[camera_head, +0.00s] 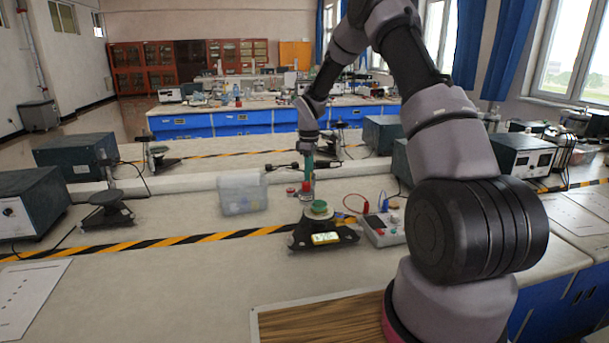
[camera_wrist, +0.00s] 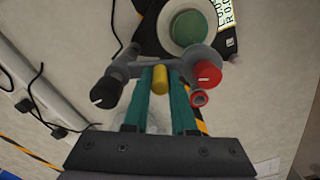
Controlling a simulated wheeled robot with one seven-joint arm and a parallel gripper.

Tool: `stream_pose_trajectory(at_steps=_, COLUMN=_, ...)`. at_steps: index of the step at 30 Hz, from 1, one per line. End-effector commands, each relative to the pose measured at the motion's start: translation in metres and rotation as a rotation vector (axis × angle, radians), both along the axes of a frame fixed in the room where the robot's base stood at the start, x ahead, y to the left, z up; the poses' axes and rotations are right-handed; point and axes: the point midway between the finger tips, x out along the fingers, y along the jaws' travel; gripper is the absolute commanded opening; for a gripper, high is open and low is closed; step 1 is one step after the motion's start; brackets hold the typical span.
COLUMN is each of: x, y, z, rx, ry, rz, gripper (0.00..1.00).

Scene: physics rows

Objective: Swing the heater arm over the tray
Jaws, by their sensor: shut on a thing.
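The apparatus has a black base (camera_head: 322,236) on the near bench, with a pale label on its front. A green disc (camera_head: 319,208) sits above the base; in the wrist view, the green disc (camera_wrist: 188,28) lies on a pale round tray (camera_wrist: 164,36). A grey bar (camera_wrist: 142,70), seemingly the heater arm, carries a yellow peg (camera_wrist: 160,82), a red knob (camera_wrist: 208,72) and a black knob (camera_wrist: 106,92). My gripper (camera_wrist: 161,76) has its teal fingers shut on the yellow peg, with the disc beyond. In the head view my gripper (camera_head: 308,172) points down just behind the disc.
A clear plastic box (camera_head: 242,193) stands left of the apparatus. A grey meter box (camera_head: 384,227) with red and blue leads stands close on its right. A wooden board (camera_head: 310,322) lies in front. Striped tape (camera_head: 150,243) crosses the bench, whose left front is mostly clear.

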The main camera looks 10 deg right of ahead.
Motion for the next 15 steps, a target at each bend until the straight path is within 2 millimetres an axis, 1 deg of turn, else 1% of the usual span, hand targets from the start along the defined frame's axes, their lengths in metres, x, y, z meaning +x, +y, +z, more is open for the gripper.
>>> stream_pose_trajectory(at_steps=6, x=-0.002, y=-0.01, z=0.001, rx=0.0, ry=-0.001, rz=0.171, gripper=0.0)
stream_pose_trajectory(at_steps=15, x=-0.003, y=-0.019, z=0.001, rx=0.0, ry=-0.001, rz=0.328, gripper=0.0)
